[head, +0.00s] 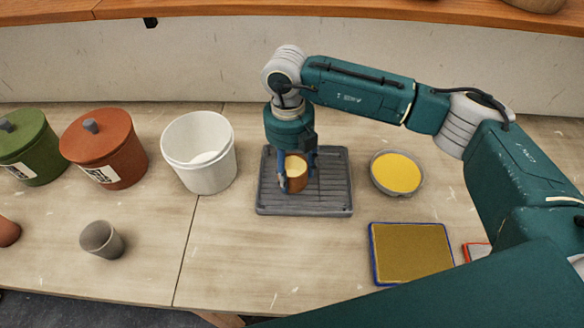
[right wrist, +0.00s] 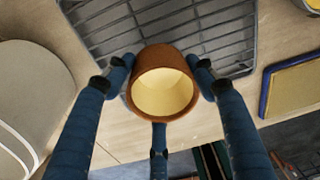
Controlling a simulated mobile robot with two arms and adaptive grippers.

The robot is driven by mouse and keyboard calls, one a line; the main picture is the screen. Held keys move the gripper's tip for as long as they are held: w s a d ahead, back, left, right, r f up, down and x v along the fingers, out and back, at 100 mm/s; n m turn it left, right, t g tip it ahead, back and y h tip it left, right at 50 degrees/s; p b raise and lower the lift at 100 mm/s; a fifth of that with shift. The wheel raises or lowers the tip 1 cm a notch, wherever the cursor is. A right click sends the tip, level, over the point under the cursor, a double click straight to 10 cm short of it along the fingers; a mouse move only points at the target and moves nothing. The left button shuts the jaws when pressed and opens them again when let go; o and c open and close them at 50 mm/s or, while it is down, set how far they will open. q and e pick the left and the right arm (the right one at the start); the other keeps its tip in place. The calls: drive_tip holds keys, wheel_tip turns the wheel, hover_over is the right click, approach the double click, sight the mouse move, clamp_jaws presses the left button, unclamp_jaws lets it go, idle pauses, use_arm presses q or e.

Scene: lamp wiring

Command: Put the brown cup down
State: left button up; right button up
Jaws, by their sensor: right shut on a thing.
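The brown cup (head: 297,184), pale yellow inside, is upright between the fingers of my right gripper (head: 296,170). The gripper points down and is shut on the cup. In the head view the cup appears over the grey ribbed tray (head: 264,207); I cannot tell whether its base touches the tray. In the right wrist view the blue fingers of the gripper (right wrist: 160,95) surround the cup (right wrist: 148,62), and the slatted tray (right wrist: 100,30) shows behind it. My left gripper is not in view.
A white bucket (head: 185,172), a red lidded pot (head: 122,165) and a green one (head: 38,165) stand left. A grey cup (head: 102,240) is at front left. A bowl of yellow content (head: 397,173) and a blue-edged mustard mat (head: 412,252) are right. The front middle table is clear.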

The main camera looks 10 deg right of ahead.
drive_tip(key=shift+f, duration=0.2)
drive_tip(key=o, duration=1.5)
drive_tip(key=shift+r, duration=0.1)
drive_tip(key=shift+c, duration=0.2)
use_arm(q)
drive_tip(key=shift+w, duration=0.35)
use_arm(e)
drive_tip(key=shift+o, duration=0.4)
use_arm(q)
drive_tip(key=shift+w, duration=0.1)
use_arm(e)
drive_tip(key=shift+r, duration=0.1)
use_arm(q)
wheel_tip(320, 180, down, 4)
drive_tip(key=b, duration=0.4)
use_arm(e)
wheel_tip(320, 180, up, 12)
drive_tip(key=shift+w+a, duration=0.15)
drive_tip(key=shift+w, duration=0.2)
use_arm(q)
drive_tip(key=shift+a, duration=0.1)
